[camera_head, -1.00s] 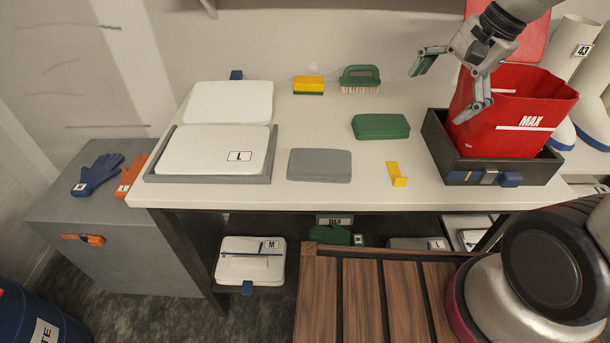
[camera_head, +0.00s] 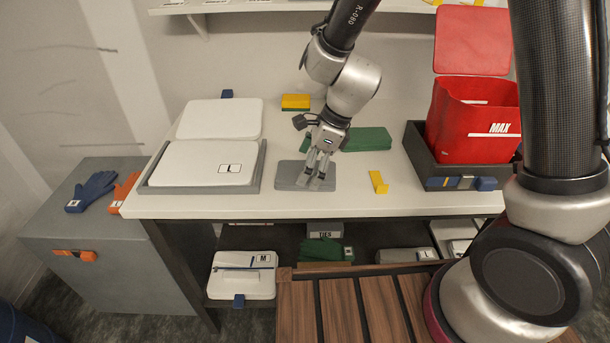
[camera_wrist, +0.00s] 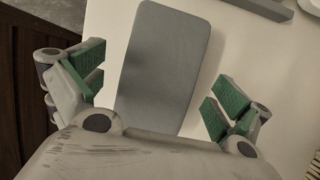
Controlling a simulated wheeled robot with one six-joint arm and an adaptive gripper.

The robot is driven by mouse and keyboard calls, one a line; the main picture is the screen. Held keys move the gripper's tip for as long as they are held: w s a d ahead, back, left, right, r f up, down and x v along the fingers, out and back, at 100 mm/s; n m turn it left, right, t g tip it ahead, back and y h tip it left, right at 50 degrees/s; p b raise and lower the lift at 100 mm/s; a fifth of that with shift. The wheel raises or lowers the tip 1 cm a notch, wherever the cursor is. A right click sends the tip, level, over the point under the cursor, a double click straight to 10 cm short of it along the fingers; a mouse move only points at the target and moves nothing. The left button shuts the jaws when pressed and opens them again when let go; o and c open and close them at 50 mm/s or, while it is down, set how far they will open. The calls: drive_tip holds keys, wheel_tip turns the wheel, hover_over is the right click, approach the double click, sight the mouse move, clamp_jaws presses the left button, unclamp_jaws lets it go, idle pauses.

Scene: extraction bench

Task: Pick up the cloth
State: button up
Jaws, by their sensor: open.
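A flat grey rectangular cloth (camera_head: 290,176) lies on the white bench top, right of the white case marked L. It also shows in the wrist view (camera_wrist: 165,65), lying lengthwise between my fingers with bench visible on both sides. My gripper (camera_head: 318,181) is over the cloth, pointing down, and its fingers cover part of it in the head view. In the wrist view my gripper (camera_wrist: 160,82) is open, with one green-padded finger on each side of the cloth. I cannot tell whether the fingertips touch the bench.
A green block (camera_head: 367,140) lies behind the gripper, and a yellow bracket (camera_head: 378,182) stands right of the cloth. The L case (camera_head: 208,162) is in a grey tray at left. A dark tray (camera_head: 421,158) with a red MAX bag (camera_head: 468,133) stands at right.

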drive_tip(key=shift+a+f, duration=0.1)
drive_tip(key=shift+f, duration=0.15)
drive_tip(key=c, duration=1.1)
